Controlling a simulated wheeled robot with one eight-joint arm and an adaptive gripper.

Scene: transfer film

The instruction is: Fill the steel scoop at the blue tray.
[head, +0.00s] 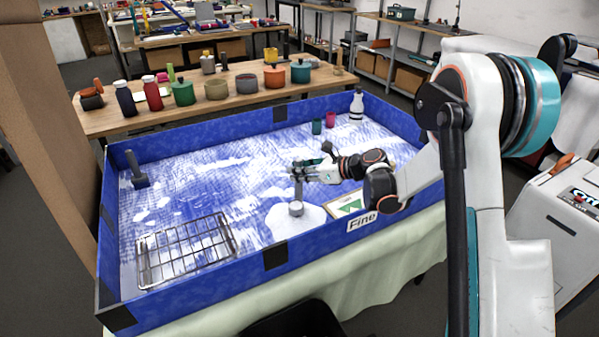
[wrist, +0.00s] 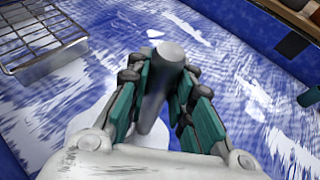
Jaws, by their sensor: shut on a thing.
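The blue tray (head: 190,139) has a low blue wall and a floor streaked with white material. The steel scoop (head: 296,208) stands upright at a white heap (head: 312,220) near the tray's front wall. Its grey handle rises to my gripper (head: 300,172). In the wrist view, my gripper (wrist: 160,92) has its teal-padded fingers on both sides of the scoop's grey handle (wrist: 167,62) and is shut on it. The scoop's cup is mostly hidden below the handle and fingers there, so I cannot tell how much it holds.
A wire rack (head: 187,248) lies at the tray's front left. A dark tool (head: 137,172) stands at the left wall. Small green (head: 317,126) and red (head: 331,119) cups and a white bottle (head: 356,104) stand at the back right. A "Fine" label (head: 362,222) marks the front wall.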

